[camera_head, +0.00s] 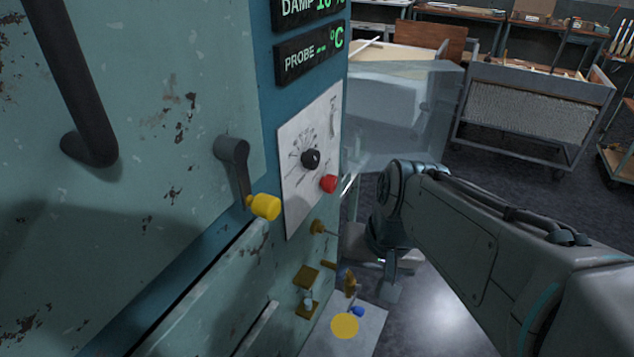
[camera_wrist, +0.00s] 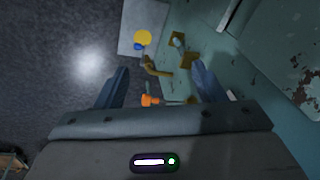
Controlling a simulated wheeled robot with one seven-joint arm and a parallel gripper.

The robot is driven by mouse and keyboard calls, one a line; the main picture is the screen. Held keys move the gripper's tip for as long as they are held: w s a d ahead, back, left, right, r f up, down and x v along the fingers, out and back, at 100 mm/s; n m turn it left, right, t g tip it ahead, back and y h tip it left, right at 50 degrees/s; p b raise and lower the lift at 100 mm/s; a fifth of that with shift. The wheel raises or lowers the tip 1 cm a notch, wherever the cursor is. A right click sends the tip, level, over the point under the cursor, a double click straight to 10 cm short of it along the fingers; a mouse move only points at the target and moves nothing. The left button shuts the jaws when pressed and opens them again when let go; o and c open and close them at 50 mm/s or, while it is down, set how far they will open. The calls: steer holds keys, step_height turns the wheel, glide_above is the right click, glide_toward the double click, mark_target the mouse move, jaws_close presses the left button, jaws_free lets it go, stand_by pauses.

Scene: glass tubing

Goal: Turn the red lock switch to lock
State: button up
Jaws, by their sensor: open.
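The red lock switch (camera_head: 328,184) is a red knob at the lower right of a white control plate (camera_head: 298,195) on the teal cabinet, below and right of a black dial (camera_head: 311,159). My gripper (camera_head: 390,285) hangs right of the cabinet, lower than the red switch and apart from it, pointing down. In the wrist view my gripper (camera_wrist: 160,82) has its two fingers wide apart with nothing held. A small orange part (camera_wrist: 150,100) shows between the fingers in that view; I cannot tell whether it is the switch.
A yellow-knobbed lever (camera_head: 264,206) and a dark door handle (camera_head: 92,148) stick out from the cabinet. A clear box (camera_head: 405,115) stands behind.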

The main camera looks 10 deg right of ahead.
steer(key=w+a+f+m+g+y+b, duration=0.15)
steer(key=w+f+m+y+b, duration=0.3)
steer(key=m, duration=0.45)
steer(key=m+t+y+b, duration=0.3)
steer(key=m+t+y, duration=0.65)
steer(key=m, duration=0.65)
glide_toward(334, 184)
steer(key=shift+h, duration=0.4)
steer(key=p+x, duration=0.2)
steer(key=x, duration=0.7)
steer(key=shift+r, duration=0.2)
steer(key=shift+n, duration=0.3)
steer(key=c, duration=1)
